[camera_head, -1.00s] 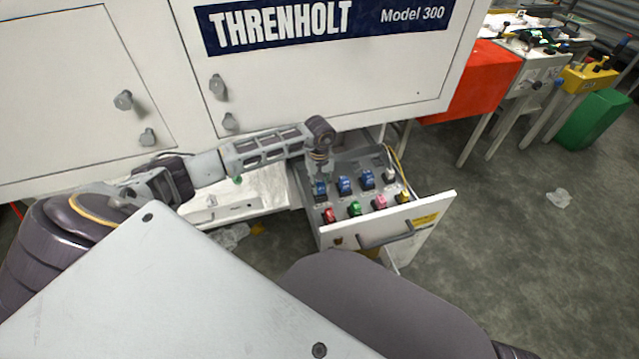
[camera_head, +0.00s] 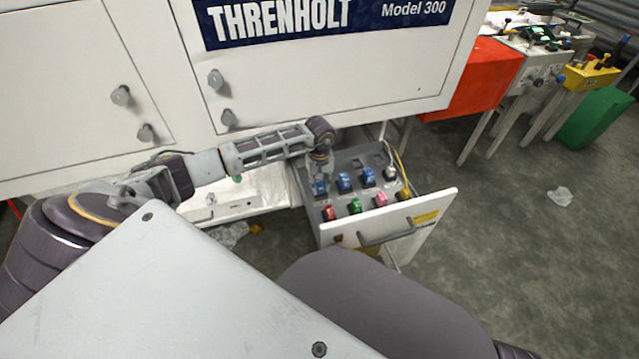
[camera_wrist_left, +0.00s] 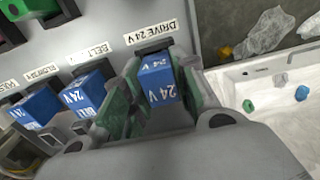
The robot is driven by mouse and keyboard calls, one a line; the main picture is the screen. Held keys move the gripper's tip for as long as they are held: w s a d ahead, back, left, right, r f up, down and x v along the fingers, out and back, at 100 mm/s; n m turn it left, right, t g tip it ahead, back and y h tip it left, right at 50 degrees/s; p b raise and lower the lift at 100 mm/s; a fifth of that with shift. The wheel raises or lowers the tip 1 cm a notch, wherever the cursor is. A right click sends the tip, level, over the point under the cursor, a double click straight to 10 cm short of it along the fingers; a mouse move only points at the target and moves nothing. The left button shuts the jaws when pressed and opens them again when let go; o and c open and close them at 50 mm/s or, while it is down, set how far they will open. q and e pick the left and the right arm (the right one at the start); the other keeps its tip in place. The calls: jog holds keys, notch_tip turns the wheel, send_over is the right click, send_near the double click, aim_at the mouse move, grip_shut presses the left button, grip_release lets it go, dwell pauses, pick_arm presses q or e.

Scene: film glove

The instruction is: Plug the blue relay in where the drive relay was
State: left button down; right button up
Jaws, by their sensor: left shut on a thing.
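A blue relay marked 24 V (camera_wrist_left: 158,82) is between the green-padded fingers of my left gripper (camera_wrist_left: 162,98), which is shut on it. It stands at the socket by the label DRIVE 24 V (camera_wrist_left: 150,33); I cannot tell whether it is fully seated. In the head view my left gripper (camera_head: 320,176) points down over this relay (camera_head: 320,188), at the left end of the blue row in the open drawer (camera_head: 372,158). A second blue relay labelled BELT (camera_wrist_left: 84,96) stands beside it, and a third blue relay (camera_wrist_left: 36,108) beyond. My right gripper is not in view.
Red (camera_head: 329,213), green (camera_head: 355,206) and pink (camera_head: 381,199) relays stand in the drawer's front row. A white tray (camera_head: 262,189) lies left of the drawer, with small green (camera_wrist_left: 249,106) and blue (camera_wrist_left: 301,93) items. The cabinet (camera_head: 330,85) rises above and behind.

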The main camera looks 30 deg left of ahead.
pick_arm(q)
jog(key=shift+f, duration=0.25)
jog(key=c, duration=1.1)
grip_release()
jog(key=shift+o, duration=0.2)
jog(key=shift+r, duration=0.1)
notch_tip(320, 180, up, 12)
jog(key=shift+s+f, duration=0.1)
jog(key=shift+f, duration=0.1)
dwell(0.5)
